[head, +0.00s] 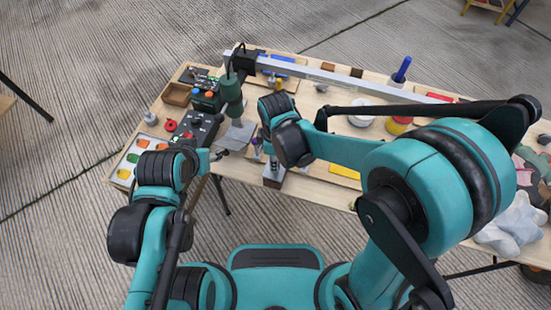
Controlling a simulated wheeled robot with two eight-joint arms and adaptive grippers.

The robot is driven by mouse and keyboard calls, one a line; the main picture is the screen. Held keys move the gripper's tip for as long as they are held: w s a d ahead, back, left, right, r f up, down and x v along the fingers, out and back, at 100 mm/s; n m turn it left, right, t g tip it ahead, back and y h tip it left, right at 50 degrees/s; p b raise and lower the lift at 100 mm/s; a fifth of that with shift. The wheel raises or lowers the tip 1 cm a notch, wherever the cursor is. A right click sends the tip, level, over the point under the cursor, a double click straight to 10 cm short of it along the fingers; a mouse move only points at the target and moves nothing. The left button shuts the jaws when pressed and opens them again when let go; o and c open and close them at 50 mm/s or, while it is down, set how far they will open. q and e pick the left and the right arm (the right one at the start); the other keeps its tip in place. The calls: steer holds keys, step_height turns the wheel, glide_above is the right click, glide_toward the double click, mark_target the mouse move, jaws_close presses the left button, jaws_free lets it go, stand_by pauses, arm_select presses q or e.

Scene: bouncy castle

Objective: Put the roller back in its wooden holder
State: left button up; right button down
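I cannot pick out the roller with certainty.
The wooden table (330,185) carries a dark green hanging tool (231,90) under a long grey beam (340,78). A wooden tray (176,94), a black control box (197,128) and a paint palette (127,165) are left. A white cloth-like shape (512,225) lies right.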

stand_by(0.4)
steer(key=shift+f+b, duration=0.75)
steer(key=shift+f, duration=0.05)
steer(key=c, duration=0.6)
jaws_free()
steer(key=shift+o, duration=0.2)
steer(key=shift+r, duration=0.1)
steer(key=shift+r+p, duration=3.25)
steer(key=shift+r, duration=0.75)
